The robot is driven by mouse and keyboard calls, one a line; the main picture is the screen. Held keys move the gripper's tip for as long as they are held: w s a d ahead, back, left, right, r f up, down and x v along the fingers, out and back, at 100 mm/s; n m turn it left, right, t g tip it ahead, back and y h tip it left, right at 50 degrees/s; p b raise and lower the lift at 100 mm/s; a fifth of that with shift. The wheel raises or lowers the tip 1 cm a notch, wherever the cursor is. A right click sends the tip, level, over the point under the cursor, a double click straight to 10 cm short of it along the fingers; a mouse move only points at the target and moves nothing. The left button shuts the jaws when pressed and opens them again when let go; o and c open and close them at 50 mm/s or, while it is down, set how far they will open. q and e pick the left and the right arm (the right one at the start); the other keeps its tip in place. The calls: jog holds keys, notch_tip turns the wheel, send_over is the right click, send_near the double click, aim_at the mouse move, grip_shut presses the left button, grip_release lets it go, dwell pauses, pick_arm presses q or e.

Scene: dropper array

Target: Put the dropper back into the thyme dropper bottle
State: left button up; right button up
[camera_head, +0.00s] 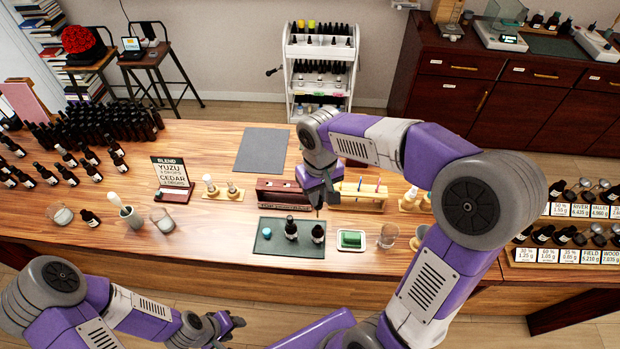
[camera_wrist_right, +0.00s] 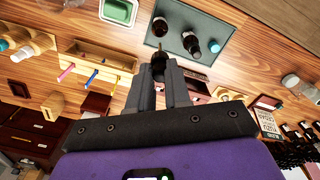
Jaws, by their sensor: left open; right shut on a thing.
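Two small dark bottles stand on the dark green mat (camera_head: 264,246) in the middle of the table. The left bottle (camera_head: 291,229) looks taller, with a dark top. The right bottle (camera_head: 318,234) has a pale label. I cannot read either label, so I cannot tell which is thyme. My right gripper (camera_head: 320,203) is shut on the dropper, just above and behind the right bottle. The wrist view shows the right gripper's fingers (camera_wrist_right: 159,62) close together, with the mat beyond; they hide most of the dropper. My left gripper (camera_head: 230,322) is open and empty, in front of the table edge.
A teal cap (camera_head: 267,232) lies on the mat's left side. A white tray with a green pad (camera_head: 351,239) and a glass (camera_head: 388,235) stand to the right. A wooden rack (camera_head: 360,194) and dark red box (camera_head: 283,193) stand behind.

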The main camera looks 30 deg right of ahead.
jog(key=shift+s, duration=0.15)
jog(key=shift+s, duration=0.2)
jog(key=shift+w+f+b, duration=0.1)
jog(key=shift+f+b, duration=1.4)
jog(key=shift+f, duration=0.4)
notch_tip(320, 180, down, 7)
jog(key=b, duration=0.5)
jog(key=shift+f+b, duration=0.15)
jog(key=shift+b, duration=0.2)
jog(key=o, duration=0.7)
dwell(0.4)
jog(key=shift+r, duration=0.2)
notch_tip(320, 180, up, 7)
jog(key=shift+r+p, duration=0.2)
jog(key=shift+p, duration=0.55)
